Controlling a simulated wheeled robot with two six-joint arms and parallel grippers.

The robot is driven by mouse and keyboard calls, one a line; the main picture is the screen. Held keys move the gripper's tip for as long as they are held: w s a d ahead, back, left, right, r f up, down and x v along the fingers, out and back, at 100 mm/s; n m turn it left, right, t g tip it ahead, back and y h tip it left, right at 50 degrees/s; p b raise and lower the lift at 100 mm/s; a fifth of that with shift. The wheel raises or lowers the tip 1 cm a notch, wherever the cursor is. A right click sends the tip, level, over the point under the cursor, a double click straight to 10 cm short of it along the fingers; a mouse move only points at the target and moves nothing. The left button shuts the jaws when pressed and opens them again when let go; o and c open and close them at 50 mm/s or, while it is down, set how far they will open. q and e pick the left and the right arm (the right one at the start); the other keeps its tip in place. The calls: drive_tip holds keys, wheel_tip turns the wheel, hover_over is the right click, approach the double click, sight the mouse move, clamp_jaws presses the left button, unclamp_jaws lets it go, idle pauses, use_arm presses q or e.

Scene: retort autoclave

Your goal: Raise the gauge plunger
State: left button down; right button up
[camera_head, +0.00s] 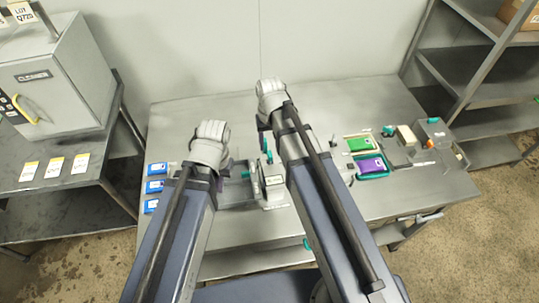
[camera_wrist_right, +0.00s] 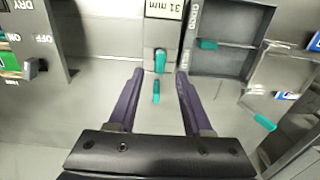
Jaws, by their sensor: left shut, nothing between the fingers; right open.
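The gauge is a grey block with a white "31 mm" readout (camera_wrist_right: 163,9) at the top of the right wrist view. A teal plunger tab (camera_wrist_right: 160,61) sits below the readout, and a second small teal piece (camera_wrist_right: 156,92) shows closer to me. My right gripper (camera_wrist_right: 160,73) is open, its two purple fingers on either side of the teal tab with gaps to both. In the head view my right arm hides most of that gripper. My left gripper (camera_head: 228,164) is shut and empty, left of the gauge area, partly hidden by its wrist.
A divided tray marked "GOOD" (camera_wrist_right: 228,60) stands right of the gauge in the wrist view. A switch panel (camera_wrist_right: 32,40) is at left. Blue packs (camera_head: 154,187) lie on the table's left, green and purple packs (camera_head: 370,166) on its right. The table's back is clear.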

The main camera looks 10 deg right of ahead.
sight(270, 154)
wheel_tip(270, 154, down, 5)
drive_tip(key=b, duration=0.4)
drive_tip(key=shift+f, duration=0.1)
drive_tip(key=shift+c, duration=0.3)
clamp_jaws()
idle(0.9)
